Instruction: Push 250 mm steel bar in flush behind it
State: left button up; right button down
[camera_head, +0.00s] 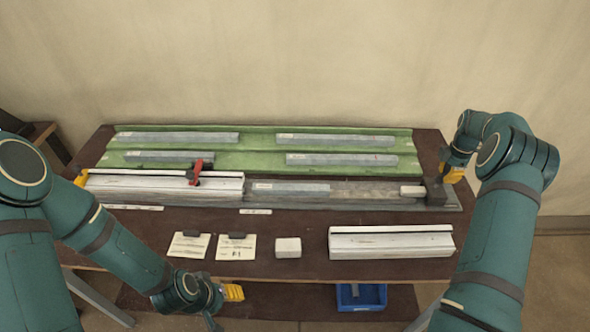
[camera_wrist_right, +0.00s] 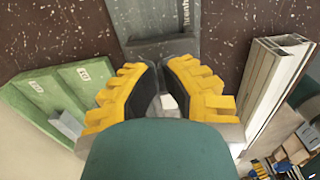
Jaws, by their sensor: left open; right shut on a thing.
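A grey steel bar (camera_head: 290,188) with a pale label, too small to read, lies in the grey bed (camera_head: 370,194). It lies just right of a white profile (camera_head: 160,186), under a red clamp (camera_head: 196,173). Whether bar and profile touch is unclear. A dark block (camera_head: 436,192) with a white piece (camera_head: 412,191) on its left stands at the bed's right end, apart from the bar. My right gripper (camera_head: 452,173) is shut on the dark block; its yellow fingers (camera_wrist_right: 165,85) show in the wrist view. My left gripper (camera_head: 228,294) is open and empty before the bench.
Several steel bars (camera_head: 340,159) lie on the green rack (camera_head: 255,145) behind the bed. A second white profile (camera_head: 390,242), a small white block (camera_head: 288,247) and two cards (camera_head: 237,247) lie at the front. A blue bin (camera_head: 361,297) is below the bench.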

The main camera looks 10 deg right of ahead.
jog(key=p, duration=0.2)
send_over(412, 189)
jog(key=shift+d, duration=0.1)
jog(key=shift+w+a+p, duration=0.5)
jog(key=shift+w+a, duration=0.05)
jog(key=shift+a, duration=1.75)
jog(key=shift+w+a+p, duration=0.5)
jog(key=shift+a+p, duration=0.05)
jog(key=shift+a, duration=1.7)
jog(key=shift+w+a+p, duration=0.5)
jog(key=shift+w+a, duration=0.05)
jog(key=shift+a, duration=1.75)
jog(key=shift+w+a+b, duration=0.35)
jog(key=shift+w+a, duration=0.2)
jog(key=shift+a, duration=1.65)
jog(key=shift+w+a+b, duration=0.3)
jog(key=shift+w+a, duration=0.2)
jog(key=shift+a, duration=1.65)
jog(key=shift+w+a+b, duration=0.35)
jog(key=shift+w+a, duration=0.2)
jog(key=shift+a, duration=1.65)
jog(key=shift+w+a+b, duration=0.35)
jog(key=shift+w+a, duration=0.2)
jog(key=shift+a, duration=1.7)
jog(key=shift+w+a+b, duration=0.4)
jog(key=shift+w+a, duration=0.1)
jog(key=shift+a, duration=1.7)
jog(key=shift+w+a+b, duration=0.35)
jog(key=shift+w+a, duration=0.2)
jog(key=shift+a, duration=1.8)
